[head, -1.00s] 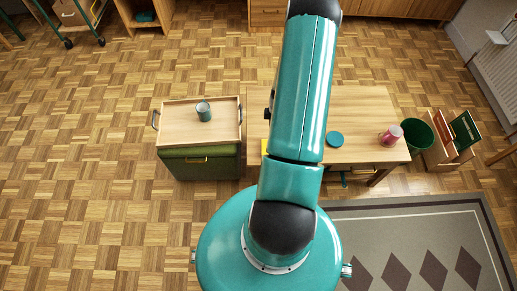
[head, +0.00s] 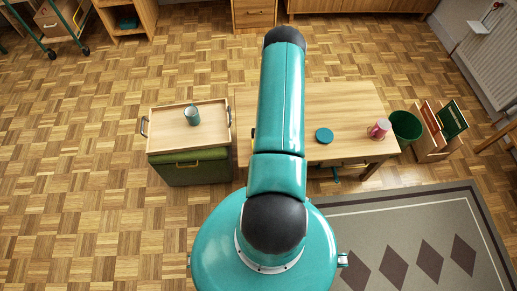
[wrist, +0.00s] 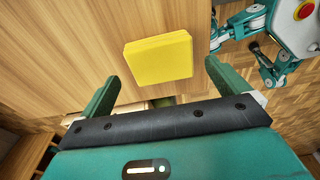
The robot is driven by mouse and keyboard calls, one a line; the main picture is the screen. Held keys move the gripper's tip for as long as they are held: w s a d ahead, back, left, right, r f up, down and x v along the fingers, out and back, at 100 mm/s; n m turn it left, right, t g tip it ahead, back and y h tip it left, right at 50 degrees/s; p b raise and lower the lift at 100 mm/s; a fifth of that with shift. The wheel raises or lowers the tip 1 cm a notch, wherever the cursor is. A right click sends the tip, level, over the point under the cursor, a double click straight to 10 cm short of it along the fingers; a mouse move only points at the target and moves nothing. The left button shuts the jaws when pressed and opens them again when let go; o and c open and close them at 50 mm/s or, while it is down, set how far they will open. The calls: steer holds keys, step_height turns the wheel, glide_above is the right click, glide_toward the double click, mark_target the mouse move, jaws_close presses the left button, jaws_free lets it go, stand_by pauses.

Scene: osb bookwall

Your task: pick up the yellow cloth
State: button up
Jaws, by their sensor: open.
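The yellow cloth (wrist: 158,59) shows in the wrist view as a flat, folded square lying on the wooden table (wrist: 60,50). In the head view my arm hides the cloth. My gripper (wrist: 155,85) is open, with its two green fingers spread apart. The cloth lies just beyond the fingertips, roughly centred between them in the picture, with nothing held. The exact height of the fingers above the table cannot be told. The table also shows in the head view (head: 340,105).
A teal disc (head: 324,135) and a pink mug (head: 379,128) stand on the table. Left of it, a tray (head: 165,120) with a teal mug (head: 192,116) rests on a green ottoman (head: 195,170). A green bin (head: 405,126) and a crate (head: 432,145) stand to the right.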

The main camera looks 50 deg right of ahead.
step_height(320, 180, down, 3)
steer(key=shift+w+a+f, duration=0.1)
steer(key=shift+a+f, duration=0.05)
steer(key=shift+f, duration=0.05)
steer(key=shift+c, duration=0.4)
steer(key=c, duration=0.9)
steer(key=shift+r, duration=0.1)
